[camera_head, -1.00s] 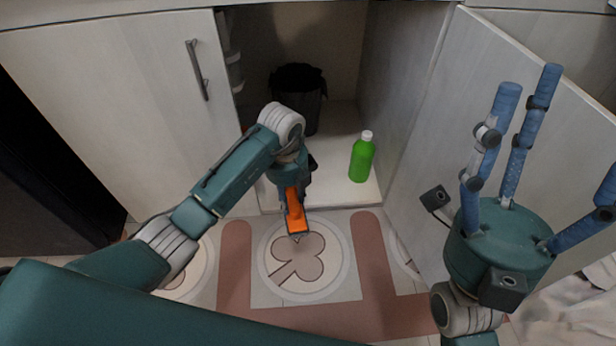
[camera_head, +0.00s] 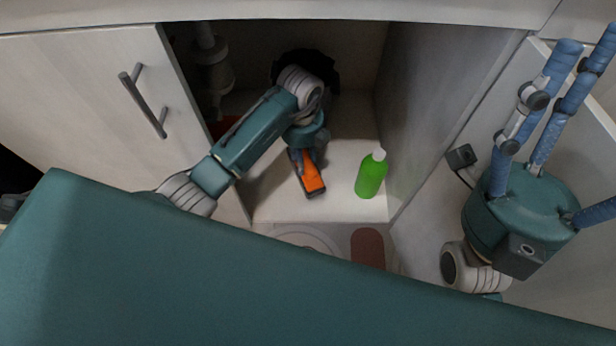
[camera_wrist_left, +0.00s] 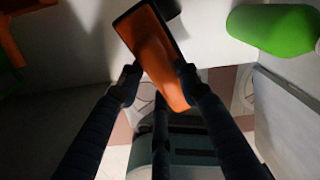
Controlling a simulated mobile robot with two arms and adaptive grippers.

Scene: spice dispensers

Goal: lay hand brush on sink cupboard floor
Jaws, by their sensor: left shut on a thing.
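The hand brush (camera_head: 313,182), with an orange top and dark edge, is inside the opening of the sink cupboard, over its pale floor (camera_head: 277,207). I cannot tell whether it touches the floor. My left gripper (camera_head: 303,160) is shut on it; the left wrist view shows the dark fingers (camera_wrist_left: 160,85) on both sides of the orange brush (camera_wrist_left: 155,52). The brush's underside is hidden. My right gripper (camera_head: 580,90) is open and empty at the right, its blue fingers spread, in front of the open door.
A green bottle (camera_head: 371,175) stands on the cupboard floor right of the brush. A black bin (camera_head: 290,62) stands behind my left arm. A red-orange thing (camera_head: 224,126) lies at the left, and pipes (camera_head: 210,65) hang above. The right wall (camera_head: 425,110) is close to the bottle.

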